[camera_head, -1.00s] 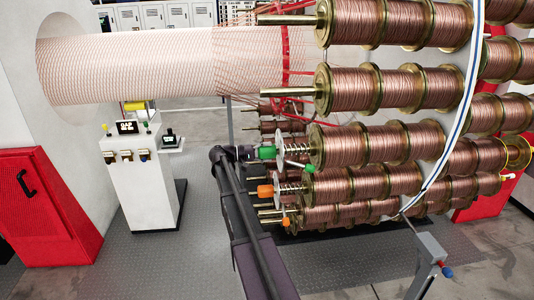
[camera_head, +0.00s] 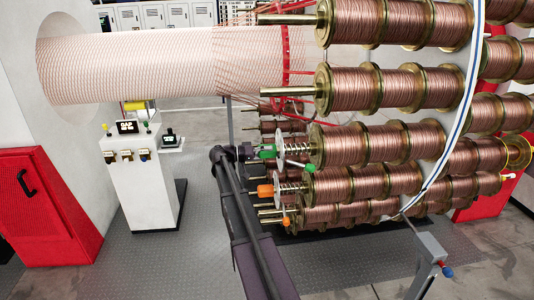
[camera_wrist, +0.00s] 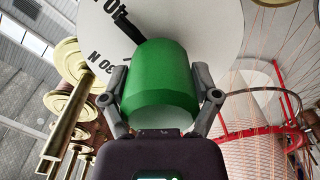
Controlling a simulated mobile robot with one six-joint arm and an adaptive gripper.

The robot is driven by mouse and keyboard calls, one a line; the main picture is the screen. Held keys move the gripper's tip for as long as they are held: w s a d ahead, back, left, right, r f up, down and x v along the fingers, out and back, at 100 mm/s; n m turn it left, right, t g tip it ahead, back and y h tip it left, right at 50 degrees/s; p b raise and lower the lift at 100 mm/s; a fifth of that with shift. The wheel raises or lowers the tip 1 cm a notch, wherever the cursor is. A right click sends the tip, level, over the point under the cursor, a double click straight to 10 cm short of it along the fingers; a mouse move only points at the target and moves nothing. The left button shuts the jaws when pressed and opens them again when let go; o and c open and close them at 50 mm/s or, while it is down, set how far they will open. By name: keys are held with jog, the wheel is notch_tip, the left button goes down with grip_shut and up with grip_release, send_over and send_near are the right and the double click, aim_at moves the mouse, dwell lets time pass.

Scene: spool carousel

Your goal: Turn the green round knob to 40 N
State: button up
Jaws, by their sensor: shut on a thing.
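The green round knob (camera_wrist: 160,85) fills the middle of the wrist view, in front of a white dial disc (camera_wrist: 205,25). Black marks "40" and "30 N" show on the disc at the upper left of the knob, with a black pointer line near them. My gripper (camera_wrist: 165,97) is shut on the knob, one finger on each side. In the head view the green knob (camera_head: 266,151) sits on the spring shaft of a copper spool, with the disc (camera_head: 280,149) behind it. My gripper (camera_head: 247,152) reaches it from the left. Exact pointer alignment is hard to tell.
An orange knob (camera_head: 265,191) sits on the shaft just below, and a smaller orange one (camera_head: 287,221) lower. Copper spools (camera_head: 400,140) fill the right. A white control stand (camera_head: 140,180) and red cabinet (camera_head: 45,210) stand left. Floor between is clear.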

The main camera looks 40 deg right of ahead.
jog(key=shift+d, duration=0.1)
jog(key=o, duration=1)
jog(key=shift+d, duration=0.1)
jog(key=shift+c, duration=0.2)
jog(key=v, duration=1.2)
jog(key=shift+s+a, duration=0.1)
jog(key=shift+a, duration=0.15)
